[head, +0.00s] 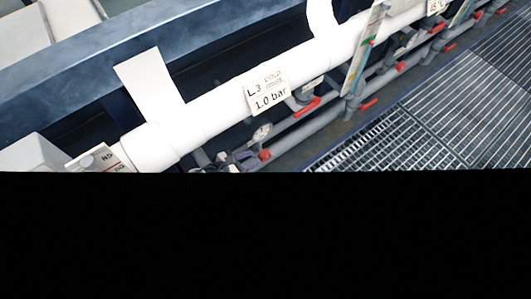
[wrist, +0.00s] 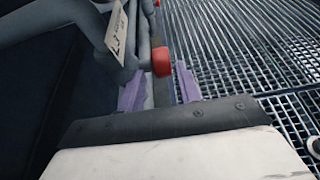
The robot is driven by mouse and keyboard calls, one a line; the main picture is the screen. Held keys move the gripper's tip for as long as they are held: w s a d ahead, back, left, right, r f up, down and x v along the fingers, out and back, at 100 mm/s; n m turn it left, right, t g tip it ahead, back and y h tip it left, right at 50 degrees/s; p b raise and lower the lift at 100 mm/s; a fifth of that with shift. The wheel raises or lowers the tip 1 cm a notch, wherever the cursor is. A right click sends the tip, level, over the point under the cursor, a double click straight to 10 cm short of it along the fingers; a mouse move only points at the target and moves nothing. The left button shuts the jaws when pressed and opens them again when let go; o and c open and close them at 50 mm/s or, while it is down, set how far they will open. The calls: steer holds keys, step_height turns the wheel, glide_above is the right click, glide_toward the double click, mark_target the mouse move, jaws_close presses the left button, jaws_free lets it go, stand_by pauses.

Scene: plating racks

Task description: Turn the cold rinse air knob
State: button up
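A label plate (head: 268,92) reading "L3", what looks like "COLD", and "1.0 bar" is fixed on the thick white pipe in the head view. Below it are a red handle (head: 306,106) and, lower left, a red knob or handle end (head: 265,154). In the wrist view a red knob (wrist: 161,62) sits on a grey pipe, beside a tilted label plate (wrist: 117,32). My gripper (wrist: 159,78) is open, its two purple fingers apart. The red knob shows just beyond and between the fingertips; I cannot tell whether they touch it. Which red part in the head view matches it is unclear.
Several other red handles (head: 368,103) line the grey pipes to the right. A small gauge (head: 262,133) is near the lower pipe. Metal floor grating (head: 430,120) lies to the right. The lower head view is black and shows nothing.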

steer(key=x, duration=0.7)
steer(key=c, duration=0.7)
steer(key=p, duration=0.3)
steer(key=shift+d+r+g+y, duration=0.1)
steer(key=shift+r+g+y, duration=0.2)
steer(key=shift+y, duration=0.1)
steer(key=shift+f+p, duration=0.35)
